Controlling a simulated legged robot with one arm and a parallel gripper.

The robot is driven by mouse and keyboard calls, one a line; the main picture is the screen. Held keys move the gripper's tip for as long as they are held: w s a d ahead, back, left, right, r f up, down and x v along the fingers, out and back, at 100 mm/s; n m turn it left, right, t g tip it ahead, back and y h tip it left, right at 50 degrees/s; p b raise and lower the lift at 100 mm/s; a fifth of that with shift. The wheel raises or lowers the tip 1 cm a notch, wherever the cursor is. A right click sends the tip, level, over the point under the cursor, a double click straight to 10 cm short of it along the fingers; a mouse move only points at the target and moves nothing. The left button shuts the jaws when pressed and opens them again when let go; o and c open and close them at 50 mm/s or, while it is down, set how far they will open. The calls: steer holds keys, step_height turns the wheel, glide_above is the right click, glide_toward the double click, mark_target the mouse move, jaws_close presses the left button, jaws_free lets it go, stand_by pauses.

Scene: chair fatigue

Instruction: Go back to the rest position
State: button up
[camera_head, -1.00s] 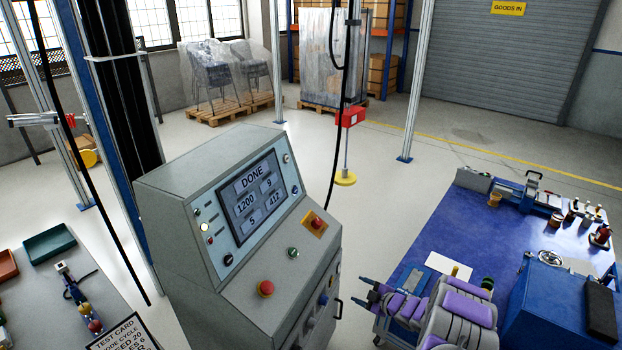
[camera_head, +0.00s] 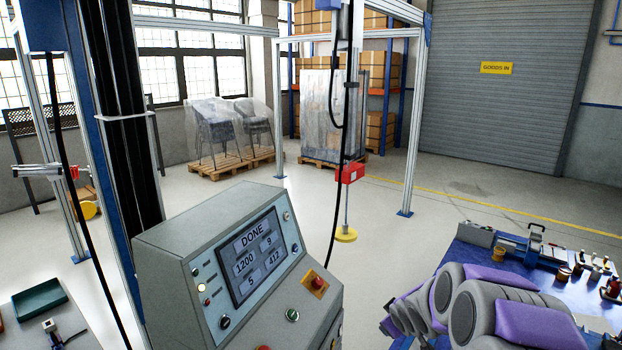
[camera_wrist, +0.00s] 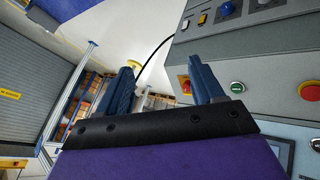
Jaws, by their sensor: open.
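My gripper shows in the wrist view (camera_wrist: 160,92), with its two blue fingers spread apart and nothing between them. The grey control cabinet (camera_wrist: 270,50) with its buttons stands to the right in that view, apart from the fingers. In the head view my grey and purple arm is folded at the lower right, and its gripper end is out of the picture. The control cabinet (camera_head: 180,250) stands left of my arm. Its screen (camera_head: 250,258) reads DONE, with 1200, 9, 5 and 412 below.
A blue-topped bench (camera_head: 480,262) with tools lies behind my arm at right. Wrapped chairs (camera_head: 215,128) sit on pallets at the back. The floor between is open.

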steer(key=s+a+r+m+g, duration=0.2)
steer(key=s+r+g, duration=0.1)
steer(key=s, duration=1.2)
steer(key=s+a+r+m+g, duration=0.3)
steer(key=s, duration=1.3)
steer(key=s+a+r+m+g, duration=0.2)
steer(key=s+a+r+g, duration=0.1)
steer(key=s, duration=1.2)
steer(key=shift+s+m+y, duration=0.3)
